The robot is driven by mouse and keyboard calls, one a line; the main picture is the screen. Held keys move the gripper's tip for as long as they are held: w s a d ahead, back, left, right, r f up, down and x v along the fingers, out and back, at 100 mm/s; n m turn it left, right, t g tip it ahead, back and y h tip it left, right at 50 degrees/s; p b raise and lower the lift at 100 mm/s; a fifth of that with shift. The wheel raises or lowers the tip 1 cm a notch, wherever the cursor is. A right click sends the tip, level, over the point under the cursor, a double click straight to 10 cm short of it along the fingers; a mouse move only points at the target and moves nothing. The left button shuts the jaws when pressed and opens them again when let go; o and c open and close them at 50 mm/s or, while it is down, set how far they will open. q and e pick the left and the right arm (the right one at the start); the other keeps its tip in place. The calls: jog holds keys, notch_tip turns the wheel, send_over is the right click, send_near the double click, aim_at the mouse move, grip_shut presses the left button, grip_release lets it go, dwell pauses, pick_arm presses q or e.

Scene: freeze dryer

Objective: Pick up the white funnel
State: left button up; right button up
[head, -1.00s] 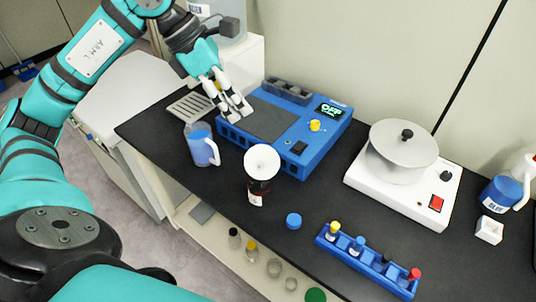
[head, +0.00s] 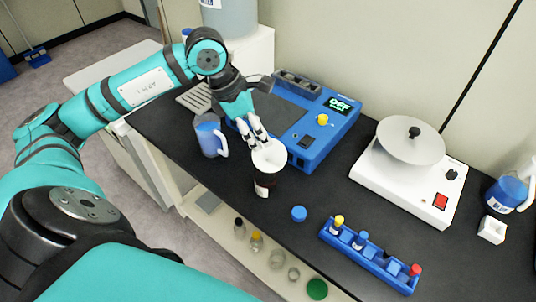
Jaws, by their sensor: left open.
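The white funnel (head: 270,157) sits in the top of a dark bottle (head: 264,184) with a white label, near the front edge of the black counter. My left gripper (head: 257,142) is open, with its white fingers pointing down at the back left rim of the funnel. From this view I cannot tell whether the fingers touch the rim. The funnel's stem is hidden inside the bottle. My right gripper is not in view.
A blue and white jug (head: 209,138) stands just left of the funnel. A blue device (head: 322,137) with a display lies behind it. A blue cap (head: 299,214), a blue vial rack (head: 366,257) and a white machine with a round grey plate (head: 405,185) are to the right.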

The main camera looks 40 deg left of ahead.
aim_at(272, 152)
pick_arm(q)
jog(key=p+x, duration=0.1)
jog(key=x, duration=0.3)
jog(key=shift+w+d+f, duration=0.1)
jog(key=shift+d, duration=0.05)
jog(key=shift+c, duration=0.5)
grip_shut()
